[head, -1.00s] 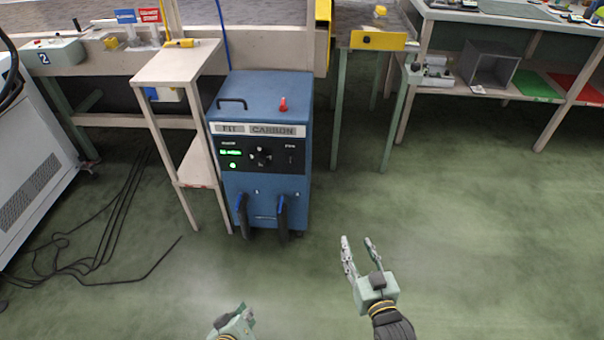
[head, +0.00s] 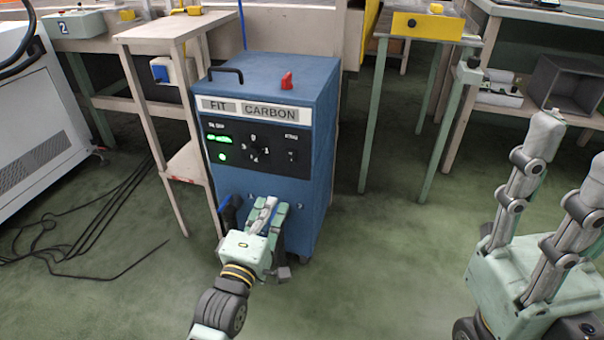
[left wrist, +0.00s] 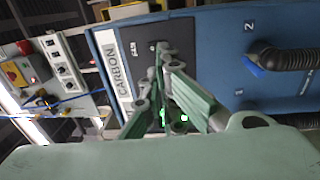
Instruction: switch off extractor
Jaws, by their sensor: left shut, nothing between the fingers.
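The extractor (head: 268,180) is a blue box labelled "FIT CARBON". Its black front panel (head: 240,135) has green lit readouts, a round dial and a small switch (head: 291,156) at the right. My left gripper (head: 272,205) is shut and empty, in front of the lower front and partly hiding the hoses. In the left wrist view, the left fingers (left wrist: 163,58) cover much of the panel, with green light showing between them. I cannot tell whether they touch it. My right gripper (head: 575,150) is open and empty at the right, away from the extractor.
A red knob (head: 287,81) and a black handle (head: 225,74) are on the extractor's top. A wooden stand (head: 165,32) is close at its left. Black cables (head: 105,220) lie on the floor at left. Floor right of the extractor is clear.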

